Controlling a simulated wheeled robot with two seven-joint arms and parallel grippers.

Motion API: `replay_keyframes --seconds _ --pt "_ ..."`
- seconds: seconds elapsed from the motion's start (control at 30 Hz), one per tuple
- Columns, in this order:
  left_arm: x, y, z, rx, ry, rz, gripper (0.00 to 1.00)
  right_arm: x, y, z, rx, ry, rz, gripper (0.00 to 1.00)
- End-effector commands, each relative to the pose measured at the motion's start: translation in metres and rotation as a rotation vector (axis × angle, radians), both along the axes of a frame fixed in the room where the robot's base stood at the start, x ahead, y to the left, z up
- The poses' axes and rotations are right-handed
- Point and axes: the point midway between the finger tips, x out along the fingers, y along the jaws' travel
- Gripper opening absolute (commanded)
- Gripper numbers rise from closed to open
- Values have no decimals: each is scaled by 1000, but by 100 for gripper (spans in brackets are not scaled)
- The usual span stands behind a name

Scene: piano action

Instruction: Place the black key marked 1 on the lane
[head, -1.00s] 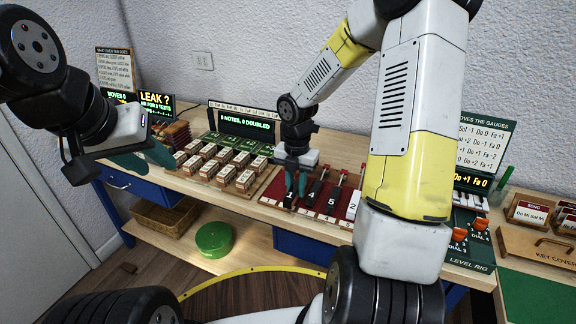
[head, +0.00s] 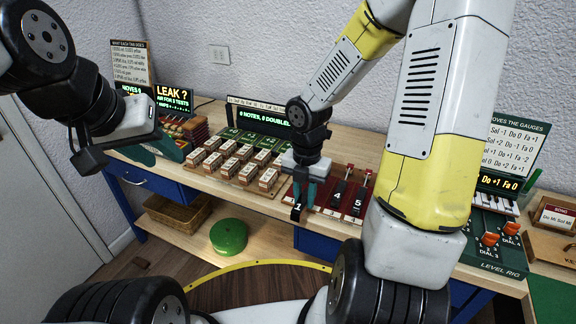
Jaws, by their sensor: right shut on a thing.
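The black key marked 1 (head: 297,208) is at the left front of the red lane board (head: 322,211), with its white numeral facing me. My right gripper (head: 306,201) points down and is shut on this key; its teal fingers hide part of it. I cannot tell whether the key touches the board. Other black keys, marked 4 (head: 335,195) and 5 (head: 357,203), stand just to the right on the board.
Several wooden blocks (head: 240,170) stand left of the board, in front of green cards (head: 258,143). The level rig (head: 495,250) with orange dials is to the right. My right arm hides the board's right part. A green round lid (head: 229,234) lies on the lower shelf.

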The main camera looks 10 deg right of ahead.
Motion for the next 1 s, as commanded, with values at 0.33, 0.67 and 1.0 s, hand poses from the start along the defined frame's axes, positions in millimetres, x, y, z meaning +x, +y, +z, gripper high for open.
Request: replay_keyframes --seconds 0.33,0.67,1.0 --pt "0 0 0 0 0 0 36 91 -17 -10 2 -1 -3 0" --pt "0 0 0 0 0 0 36 135 -25 -13 1 -1 -1 0" --pt "0 0 0 0 0 0 36 143 -26 -47 1 2 1 0"
